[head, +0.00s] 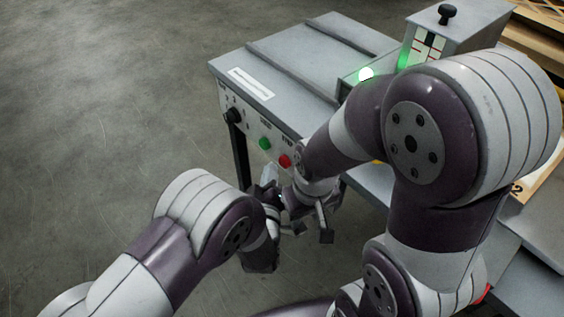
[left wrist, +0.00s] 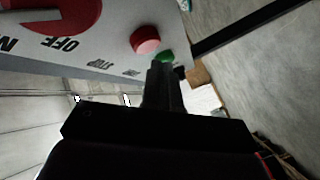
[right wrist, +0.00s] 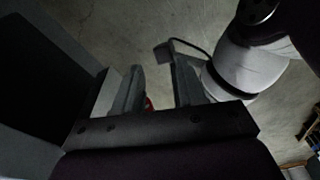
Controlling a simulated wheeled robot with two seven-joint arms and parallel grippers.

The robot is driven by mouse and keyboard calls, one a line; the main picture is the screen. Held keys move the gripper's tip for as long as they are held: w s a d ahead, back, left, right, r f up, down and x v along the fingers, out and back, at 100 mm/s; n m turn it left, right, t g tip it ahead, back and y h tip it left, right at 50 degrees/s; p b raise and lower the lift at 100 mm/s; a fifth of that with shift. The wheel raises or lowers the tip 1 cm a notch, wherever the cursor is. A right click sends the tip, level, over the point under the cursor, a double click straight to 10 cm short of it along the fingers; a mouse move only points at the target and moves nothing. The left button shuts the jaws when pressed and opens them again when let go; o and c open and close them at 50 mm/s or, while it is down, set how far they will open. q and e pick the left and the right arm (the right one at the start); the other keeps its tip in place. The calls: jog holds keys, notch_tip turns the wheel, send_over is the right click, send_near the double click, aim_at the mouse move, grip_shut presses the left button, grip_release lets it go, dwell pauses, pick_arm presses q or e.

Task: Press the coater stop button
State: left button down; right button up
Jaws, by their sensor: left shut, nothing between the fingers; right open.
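The coater's grey control panel carries a red button (head: 285,160) and a green button (head: 264,143) to its left. In the left wrist view the red button (left wrist: 145,40), near an inverted STOP label, stands out from the panel. The green button (left wrist: 165,56) is partly hidden behind my left fingertips. My left gripper (head: 269,176) is shut and empty, just below the panel front; in the left wrist view its tips (left wrist: 159,68) appear close to both buttons, contact not clear. My right gripper (head: 314,228) is open and empty, lower and to the right; its spread fingers show in the right wrist view (right wrist: 158,85).
A black knob (head: 233,115) sits left on the panel, and a large red OFF switch (left wrist: 55,20) shows in the left wrist view. My right forearm crosses the panel's right end. Open floor lies left.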

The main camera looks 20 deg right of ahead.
pick_arm(q)
jog(key=shift+d, duration=0.15)
dwell(0.5)
jog(key=shift+w+d, duration=0.15)
jog(key=shift+d, duration=0.1)
jog(key=shift+w+d+b, duration=0.2)
jog(key=shift+d+b, duration=0.25)
jog(key=shift+d, duration=0.1)
dwell(0.9)
jog(key=shift+a+r, duration=0.1)
jog(key=shift+r, duration=0.05)
jog(key=shift+s+a, duration=0.3)
jog(key=shift+a, duration=0.45)
jog(key=a, duration=0.1)
jog(key=s+a+p, duration=0.1)
jog(key=a, duration=0.2)
jog(key=shift+s+a, duration=0.4)
